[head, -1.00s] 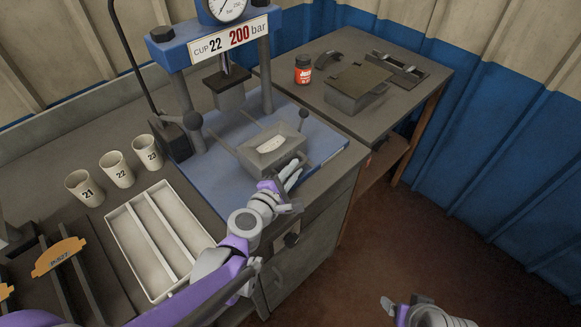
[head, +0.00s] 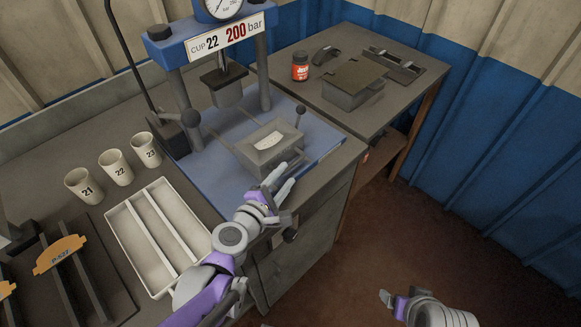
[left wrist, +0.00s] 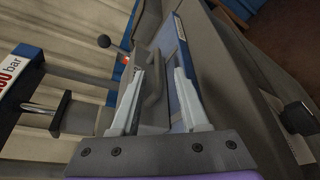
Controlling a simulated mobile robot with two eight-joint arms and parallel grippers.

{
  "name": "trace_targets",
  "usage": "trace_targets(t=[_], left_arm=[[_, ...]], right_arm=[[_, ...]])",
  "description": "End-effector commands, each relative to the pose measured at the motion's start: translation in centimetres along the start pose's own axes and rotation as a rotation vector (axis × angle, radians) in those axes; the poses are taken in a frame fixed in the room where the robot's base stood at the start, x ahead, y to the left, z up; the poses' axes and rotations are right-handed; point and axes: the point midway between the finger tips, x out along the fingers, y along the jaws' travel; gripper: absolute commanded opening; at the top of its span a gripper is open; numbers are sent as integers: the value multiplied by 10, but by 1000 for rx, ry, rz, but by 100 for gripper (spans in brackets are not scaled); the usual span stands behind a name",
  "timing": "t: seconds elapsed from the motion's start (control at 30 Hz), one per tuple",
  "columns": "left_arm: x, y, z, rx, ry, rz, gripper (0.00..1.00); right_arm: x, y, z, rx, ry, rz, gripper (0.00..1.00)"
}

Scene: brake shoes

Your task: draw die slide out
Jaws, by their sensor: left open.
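The die slide (head: 284,138) is a grey block with a shallow cavity holding a pale filling. It sits on the blue press base (head: 210,165), in front of the press ram (head: 224,88). My left gripper (head: 279,180) is open at the die slide's front edge. In the left wrist view the two fingers (left wrist: 160,95) stand apart, with a grey handle-like bar (left wrist: 154,88) between them; I cannot tell whether they touch it. My right gripper (head: 392,301) is low at the right, away from the bench, its opening unclear.
Cups marked 21, 22 and 23 (head: 115,168) stand left of the press. A white divided tray (head: 122,238) lies in front of them. A side table (head: 310,93) holds a red jar (head: 300,67) and a grey box (head: 352,85). Open floor lies to the right.

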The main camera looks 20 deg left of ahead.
Motion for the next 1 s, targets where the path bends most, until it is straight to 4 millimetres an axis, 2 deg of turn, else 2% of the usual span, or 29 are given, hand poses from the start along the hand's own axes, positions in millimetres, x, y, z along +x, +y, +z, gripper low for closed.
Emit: trace_targets(t=[0.03,0.2,0.37,1.0], left_arm=[[-12,1,0,0,1,1,45],[-40,1,0,0,1,1,45],[-55,1,1,0,0,0,45],[-60,0,0,0,-1,-1,45]], right_arm=[[-3,0,-2,0,1,0,82],[-9,0,-6,0,4,0,82],[-13,0,-8,0,5,0,82],[-14,0,-8,0,5,0,82]])
